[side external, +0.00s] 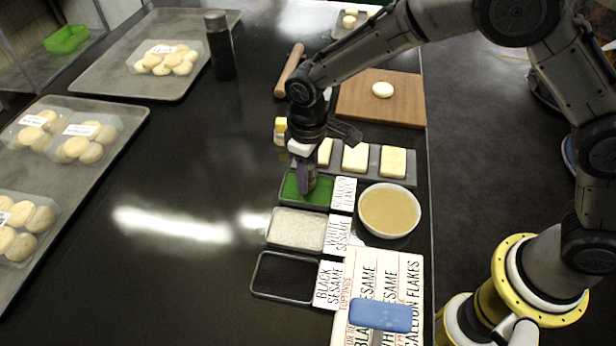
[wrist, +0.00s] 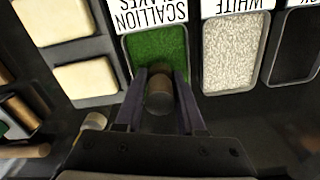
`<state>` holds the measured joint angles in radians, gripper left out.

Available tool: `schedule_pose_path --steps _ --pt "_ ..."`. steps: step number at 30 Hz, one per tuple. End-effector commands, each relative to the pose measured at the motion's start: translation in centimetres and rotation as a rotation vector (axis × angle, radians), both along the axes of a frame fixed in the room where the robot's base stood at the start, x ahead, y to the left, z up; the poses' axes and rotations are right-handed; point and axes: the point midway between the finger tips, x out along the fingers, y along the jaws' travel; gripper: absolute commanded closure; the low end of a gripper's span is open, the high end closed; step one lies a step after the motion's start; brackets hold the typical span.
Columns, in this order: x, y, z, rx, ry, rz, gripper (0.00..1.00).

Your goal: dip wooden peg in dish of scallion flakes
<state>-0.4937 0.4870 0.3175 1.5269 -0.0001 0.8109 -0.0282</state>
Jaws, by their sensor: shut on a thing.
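The dish of scallion flakes (side external: 318,190) is a small dark tray of green flakes behind the white sesame dish. It also shows at the top middle of the wrist view (wrist: 140,48). My gripper (side external: 303,185) is over the left part of this dish, pointing down. In the wrist view my gripper (wrist: 160,85) is shut on the wooden peg (wrist: 159,98), a brown round piece between the two fingers. The peg's end is at the dish's near edge in the wrist view. I cannot tell whether it touches the flakes.
Dishes of white sesame (side external: 298,228) and black sesame (side external: 285,276) stand in front. A bowl of tan liquid (side external: 390,210) is to the right. A tray of pale blocks (side external: 355,158) and a wooden board (side external: 381,98) lie behind.

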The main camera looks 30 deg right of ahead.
Motion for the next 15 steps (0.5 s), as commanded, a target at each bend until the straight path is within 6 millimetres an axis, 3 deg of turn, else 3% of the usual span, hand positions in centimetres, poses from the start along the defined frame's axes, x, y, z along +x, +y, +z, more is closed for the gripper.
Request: schedule_pose_path --steps 15 --pt "0.1 0.0 3.9 0.001 -0.003 0.0 1.0"
